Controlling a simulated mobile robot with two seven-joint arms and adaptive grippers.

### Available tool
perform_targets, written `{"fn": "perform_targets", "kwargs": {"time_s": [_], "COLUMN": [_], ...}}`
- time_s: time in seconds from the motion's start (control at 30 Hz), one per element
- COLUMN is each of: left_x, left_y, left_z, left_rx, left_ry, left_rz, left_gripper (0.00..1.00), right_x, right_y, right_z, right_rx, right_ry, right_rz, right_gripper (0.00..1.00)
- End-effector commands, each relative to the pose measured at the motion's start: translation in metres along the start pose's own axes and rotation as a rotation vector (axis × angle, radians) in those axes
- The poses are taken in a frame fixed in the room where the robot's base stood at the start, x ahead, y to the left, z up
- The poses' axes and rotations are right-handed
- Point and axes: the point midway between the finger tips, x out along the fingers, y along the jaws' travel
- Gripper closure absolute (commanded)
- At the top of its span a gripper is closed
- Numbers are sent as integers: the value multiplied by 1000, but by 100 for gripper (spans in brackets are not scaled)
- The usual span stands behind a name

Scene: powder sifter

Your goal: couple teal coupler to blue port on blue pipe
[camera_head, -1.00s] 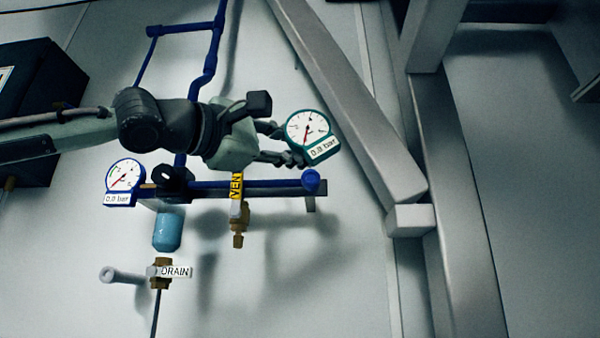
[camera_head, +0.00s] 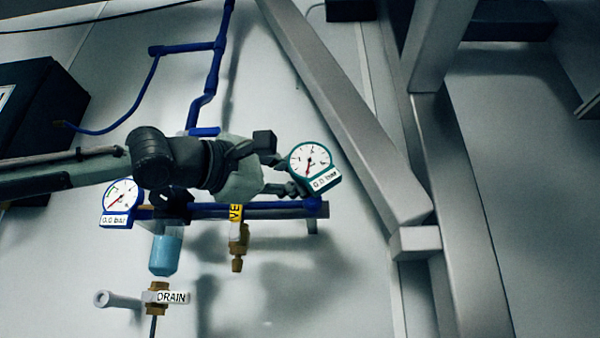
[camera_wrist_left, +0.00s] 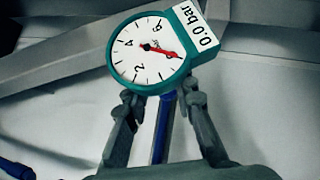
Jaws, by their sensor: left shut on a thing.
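My left gripper (camera_head: 288,174) is shut on the teal coupler, a teal-rimmed round gauge (camera_head: 311,164) labelled 0.0 bar. In the left wrist view, the gauge (camera_wrist_left: 148,48) sits beyond my two fingertips (camera_wrist_left: 160,97), dial facing the camera; the grip contact is largely hidden behind it. The blue pipe (camera_head: 275,209) runs level below the gripper in the head view. Its right end carries the blue port (camera_head: 313,207), just below the gauge. Part of a blue pipe (camera_wrist_left: 162,130) also shows between my fingers. Whether coupler and port touch cannot be told. My right gripper is not in view.
A blue-rimmed gauge (camera_head: 120,204) stands at the pipe's left end. A brass vent valve (camera_head: 238,250), light-blue cup (camera_head: 165,252) and drain valve (camera_head: 158,298) hang below. Grey metal beams (camera_head: 345,110) stand right; a black box (camera_head: 40,110) is at left.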

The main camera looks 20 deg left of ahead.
Motion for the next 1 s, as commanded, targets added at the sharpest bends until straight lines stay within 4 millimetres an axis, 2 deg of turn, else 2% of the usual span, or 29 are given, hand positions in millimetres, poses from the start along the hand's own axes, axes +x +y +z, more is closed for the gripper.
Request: {"fn": "perform_targets", "kwargs": {"time_s": [0.17, 0.43, 0.8, 1.0], "left_x": [7, 18, 33, 37], "left_y": [2, 2, 1, 1], "left_z": [-6, -17, -32, -36], "left_rx": [0, 0, 0, 0], "left_ry": [0, -1, 0, 0], "left_rz": [1, 1, 1, 2], "left_gripper": [100, 100, 100, 100], "right_x": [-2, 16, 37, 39], "right_y": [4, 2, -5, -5], "right_z": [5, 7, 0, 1], "right_rx": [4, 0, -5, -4], "right_ry": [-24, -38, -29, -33], "right_rz": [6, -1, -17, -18], "right_gripper": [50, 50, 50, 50]}}
